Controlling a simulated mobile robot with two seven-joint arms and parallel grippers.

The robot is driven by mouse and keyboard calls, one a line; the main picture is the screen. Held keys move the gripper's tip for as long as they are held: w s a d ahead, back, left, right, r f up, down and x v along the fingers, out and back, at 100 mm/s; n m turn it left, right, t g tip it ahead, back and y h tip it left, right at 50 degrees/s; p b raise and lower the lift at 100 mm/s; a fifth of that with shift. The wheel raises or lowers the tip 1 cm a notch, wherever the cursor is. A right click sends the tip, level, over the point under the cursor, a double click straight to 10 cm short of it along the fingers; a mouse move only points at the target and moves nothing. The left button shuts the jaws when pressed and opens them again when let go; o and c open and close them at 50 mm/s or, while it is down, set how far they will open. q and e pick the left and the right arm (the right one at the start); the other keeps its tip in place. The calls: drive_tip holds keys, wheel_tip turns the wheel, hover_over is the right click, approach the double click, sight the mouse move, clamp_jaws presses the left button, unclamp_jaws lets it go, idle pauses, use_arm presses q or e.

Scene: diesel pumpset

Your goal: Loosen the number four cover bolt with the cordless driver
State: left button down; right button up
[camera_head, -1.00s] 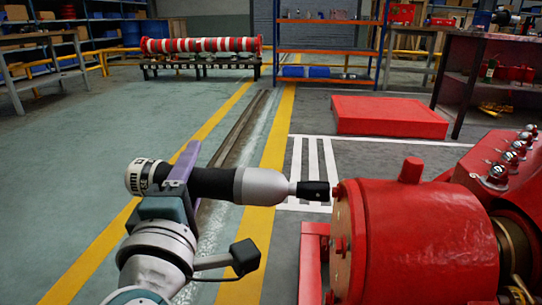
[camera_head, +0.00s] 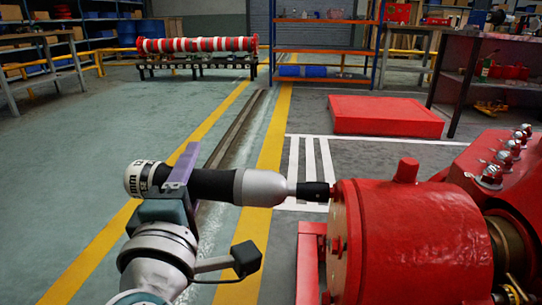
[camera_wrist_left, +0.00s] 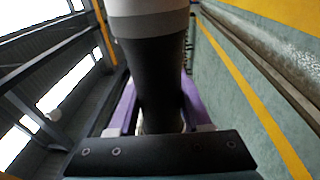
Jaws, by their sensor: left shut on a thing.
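My left gripper (camera_head: 180,175) is shut on the cordless driver (camera_head: 262,187), around its black grip. The driver lies level, with its grey nose and black socket (camera_head: 313,191) pointing right. The socket tip is at the upper edge of the red pump's round cover (camera_head: 345,240); I cannot tell whether it sits on a bolt. Cover bolts (camera_head: 337,246) show on the cover's left face; which is number four cannot be read. In the left wrist view the driver's dark body (camera_wrist_left: 155,75) stands between the purple fingers. My right gripper is not in view.
The red pump housing (camera_head: 430,235) fills the lower right, with a stub on top and several bolts (camera_head: 492,175) behind. A low red block (camera_head: 385,115) and a striped roller (camera_head: 195,45) stand farther back. The floor at left is clear.

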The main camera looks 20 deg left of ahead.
sight(163, 167)
use_arm(q)
drive_tip(key=shift+w+d+r, duration=0.1)
drive_tip(key=shift+w+d, duration=0.05)
drive_tip(key=shift+d, duration=0.3)
idle(1.4)
drive_tip(key=shift+a, duration=0.25)
idle(1.2)
drive_tip(key=shift+s+a+p, duration=0.15)
drive_tip(key=shift+s+a, duration=0.05)
drive_tip(key=shift+a, duration=0.55)
drive_tip(key=shift+s+a+p, duration=0.1)
drive_tip(key=shift+s+a, duration=0.15)
drive_tip(key=shift+a, duration=0.55)
drive_tip(key=shift+s+a+p, duration=0.15)
drive_tip(key=shift+s+a, duration=0.05)
drive_tip(key=shift+a, duration=0.55)
drive_tip(key=shift+r, duration=0.1)
